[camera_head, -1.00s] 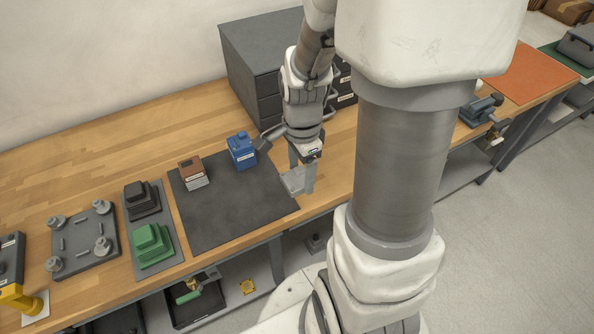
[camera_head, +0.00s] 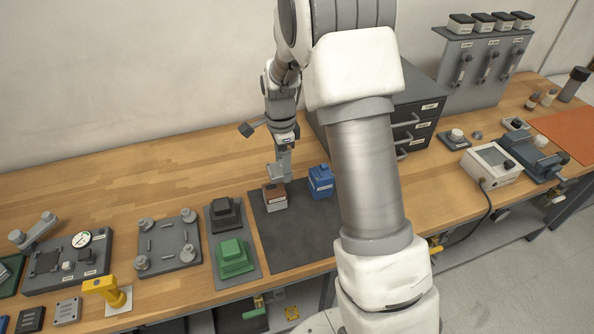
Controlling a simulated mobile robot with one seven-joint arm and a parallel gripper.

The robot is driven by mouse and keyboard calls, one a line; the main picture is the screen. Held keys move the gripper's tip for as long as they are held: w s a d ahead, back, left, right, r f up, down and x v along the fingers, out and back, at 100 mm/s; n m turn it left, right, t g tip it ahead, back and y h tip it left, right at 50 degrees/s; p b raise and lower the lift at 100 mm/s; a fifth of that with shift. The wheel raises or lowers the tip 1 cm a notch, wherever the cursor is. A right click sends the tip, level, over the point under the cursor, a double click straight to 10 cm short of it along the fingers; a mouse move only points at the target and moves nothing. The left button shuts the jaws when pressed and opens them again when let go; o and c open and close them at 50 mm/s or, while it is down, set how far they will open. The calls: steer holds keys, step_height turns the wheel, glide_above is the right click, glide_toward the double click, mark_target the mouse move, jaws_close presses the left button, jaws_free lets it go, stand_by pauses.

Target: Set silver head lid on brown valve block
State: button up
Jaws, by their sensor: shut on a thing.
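The brown valve block (camera_head: 272,191) sits on the dark mat (camera_head: 290,238), near its back left, with a lighter labelled base under the brown part. My gripper (camera_head: 283,172) points down just above and slightly right of the block. It is shut on a small silver-grey piece, which looks like the silver head lid (camera_head: 274,172). The lid is over the block's back part; whether they touch cannot be told. The fingers hide part of the lid.
A blue block (camera_head: 321,182) stands close to the right on the mat. A green stepped block (camera_head: 232,257) and a black stepped block (camera_head: 225,213) lie on a grey tray to the left. Grey drawers (camera_head: 409,115) stand behind right. The mat's front is clear.

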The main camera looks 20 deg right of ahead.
steer(key=shift+w+a+f, duration=0.1)
steer(key=shift+w+a, duration=0.5)
steer(key=shift+a, duration=0.2)
steer(key=b, duration=0.3)
glide_above(278, 188)
steer(key=shift+f, duration=2.4)
steer(key=shift+f+b, duration=0.6)
steer(key=shift+f, duration=0.1)
steer(key=o, duration=1.5)
steer(key=shift+r, duration=0.1)
steer(key=shift+r+p, duration=2.45)
steer(key=shift+r, duration=1)
